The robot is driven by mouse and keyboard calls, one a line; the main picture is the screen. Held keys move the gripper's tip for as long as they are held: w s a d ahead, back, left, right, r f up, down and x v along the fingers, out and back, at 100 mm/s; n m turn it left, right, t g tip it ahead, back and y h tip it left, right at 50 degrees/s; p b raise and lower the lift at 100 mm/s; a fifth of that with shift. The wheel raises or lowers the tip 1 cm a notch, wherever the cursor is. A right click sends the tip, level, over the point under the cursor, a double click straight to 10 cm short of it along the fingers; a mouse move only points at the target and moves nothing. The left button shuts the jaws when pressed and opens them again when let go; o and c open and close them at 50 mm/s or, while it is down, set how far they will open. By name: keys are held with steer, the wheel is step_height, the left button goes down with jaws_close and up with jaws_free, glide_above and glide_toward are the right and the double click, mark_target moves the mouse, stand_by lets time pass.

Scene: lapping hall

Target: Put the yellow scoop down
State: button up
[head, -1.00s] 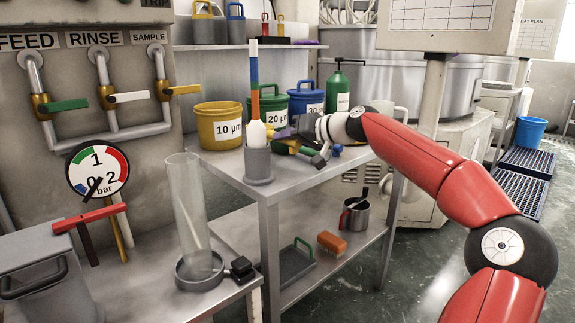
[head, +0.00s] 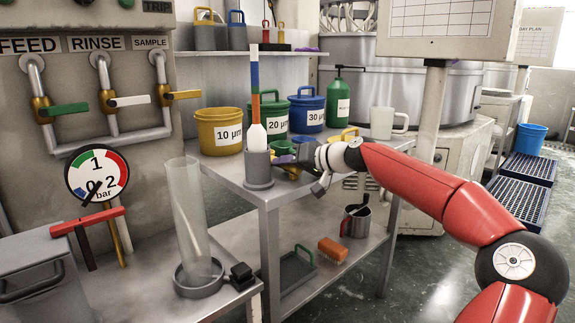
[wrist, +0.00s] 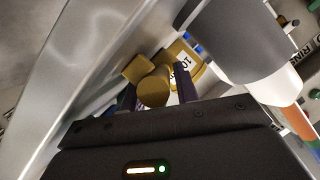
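The yellow scoop (wrist: 155,86) is between the two dark fingers of my gripper (wrist: 157,95) in the wrist view. The fingers appear closed on its rounded part, with a blocky yellow part beyond. A bit of the scoop (head: 291,172) shows beneath the gripper. The rest is hidden by my wrist. I cannot tell whether the scoop touches the tabletop.
The grey holder (head: 258,169) with a striped stick stands close left of my gripper. Yellow (head: 219,132), green (head: 273,108) and blue (head: 307,108) buckets stand behind. A green scoop (head: 283,147) lies near the gripper. A yellow lid (head: 345,136) and a pale mug (head: 382,122) are farther right.

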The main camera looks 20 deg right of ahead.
steer(key=shift+r, duration=0.1)
steer(key=shift+s+d+r, duration=0.1)
steer(key=shift+r, duration=0.05)
steer(key=v, duration=1.1)
steer(key=s+a+g, duration=0.1)
steer(key=s+a, duration=0.5)
steer(key=s, duration=0.6)
steer(key=s+a+f+n+g+h, duration=0.1)
steer(key=s+a+f+g+h, duration=0.25)
steer(key=s+a+f, duration=0.65)
steer(key=s+a+f+g+h, duration=0.2)
steer(key=s+a+f+h, duration=0.1)
steer(key=s+f, duration=0.4)
step_height(320, 180, down, 3)
steer(key=shift+a+r+h, duration=0.15)
steer(key=shift+a+h, duration=0.25)
steer(key=shift+h, duration=0.25)
